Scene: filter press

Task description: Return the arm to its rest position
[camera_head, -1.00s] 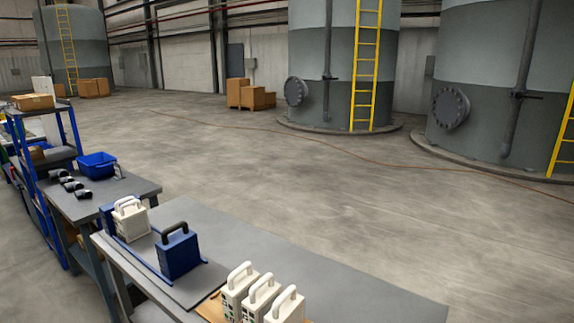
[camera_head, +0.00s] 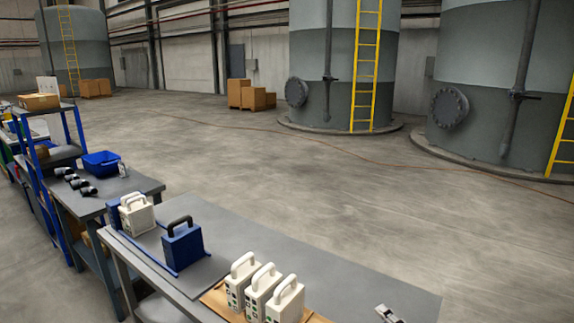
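Neither of my arms shows clearly. A small grey and dark metal piece (camera_head: 388,314) shows at the bottom edge over the bench, right of centre. It looks like the tip of my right gripper, but most of it is cut off and I cannot tell whether it is open or shut. Three white filter plates with handles (camera_head: 263,292) stand in a row on a wooden board (camera_head: 214,300) on the grey bench (camera_head: 345,275). A blue plate with a black handle (camera_head: 182,246) and a white plate (camera_head: 136,214) stand further left on the bench.
A second table (camera_head: 140,185) behind holds a blue bin (camera_head: 101,164) and several black fittings (camera_head: 77,181). A blue-framed shelf (camera_head: 80,130) carries a cardboard box (camera_head: 39,102). Large tanks (camera_head: 345,75) stand at the back. The floor (camera_head: 300,175) between is open.

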